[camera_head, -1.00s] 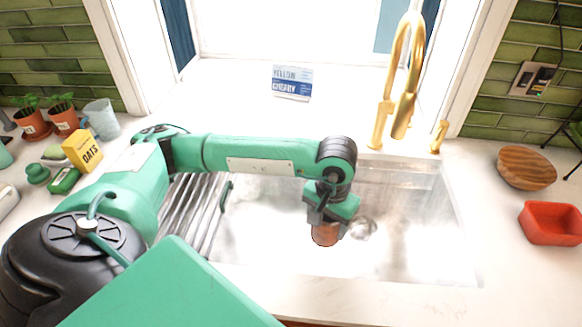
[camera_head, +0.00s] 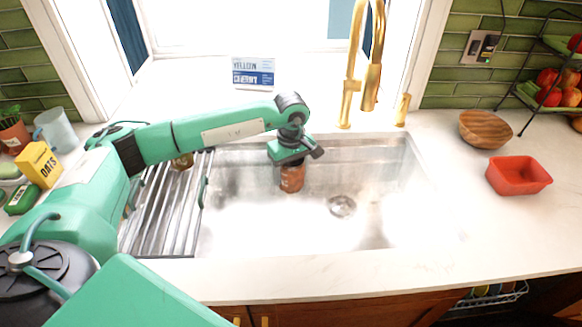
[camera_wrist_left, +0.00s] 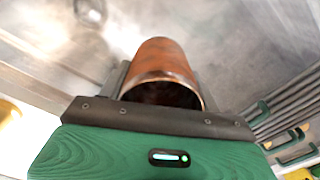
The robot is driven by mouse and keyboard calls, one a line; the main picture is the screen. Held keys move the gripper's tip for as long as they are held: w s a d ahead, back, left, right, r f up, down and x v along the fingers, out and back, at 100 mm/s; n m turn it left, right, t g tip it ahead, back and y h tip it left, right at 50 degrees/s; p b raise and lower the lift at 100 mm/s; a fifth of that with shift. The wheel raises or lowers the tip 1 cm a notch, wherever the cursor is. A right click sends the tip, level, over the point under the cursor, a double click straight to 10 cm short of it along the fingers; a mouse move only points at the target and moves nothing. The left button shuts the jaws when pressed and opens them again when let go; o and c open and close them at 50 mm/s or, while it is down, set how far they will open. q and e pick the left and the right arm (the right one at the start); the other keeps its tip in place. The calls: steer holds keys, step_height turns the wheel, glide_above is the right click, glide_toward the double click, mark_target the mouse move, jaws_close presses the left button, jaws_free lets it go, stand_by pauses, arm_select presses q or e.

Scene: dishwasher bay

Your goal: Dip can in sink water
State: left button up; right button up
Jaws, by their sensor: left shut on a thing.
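An orange-brown can (camera_head: 292,178) is held by my left gripper (camera_head: 291,164) inside the sink, near its back wall and left of the drain. In the left wrist view the can (camera_wrist_left: 163,62) sits between the fingers of the left gripper (camera_wrist_left: 160,95), its open dark end facing the camera. The metal sink (camera_head: 270,235) looks bright and whitish inside; I cannot make out a water level, nor whether the can touches water or the sink floor. My right gripper is not in view.
A drying rack (camera_head: 165,215) covers the sink's left side. A gold faucet (camera_head: 372,70) stands behind the sink. A red dish (camera_head: 518,176) and a wooden bowl (camera_head: 486,129) are on the right counter. An oats box (camera_head: 39,164) is at left. The front counter is clear.

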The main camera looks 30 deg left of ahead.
arm_select(q)
step_height(320, 180, down, 2)
steer(key=shift+f+b, duration=0.1)
steer(key=shift+b, duration=0.25)
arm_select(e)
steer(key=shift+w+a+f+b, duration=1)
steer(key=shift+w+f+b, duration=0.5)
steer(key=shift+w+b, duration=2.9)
arm_select(q)
step_height(320, 180, down, 20)
steer(key=shift+f+b, duration=0.25)
steer(key=shift+b, duration=0.2)
steer(key=shift+f, duration=0.45)
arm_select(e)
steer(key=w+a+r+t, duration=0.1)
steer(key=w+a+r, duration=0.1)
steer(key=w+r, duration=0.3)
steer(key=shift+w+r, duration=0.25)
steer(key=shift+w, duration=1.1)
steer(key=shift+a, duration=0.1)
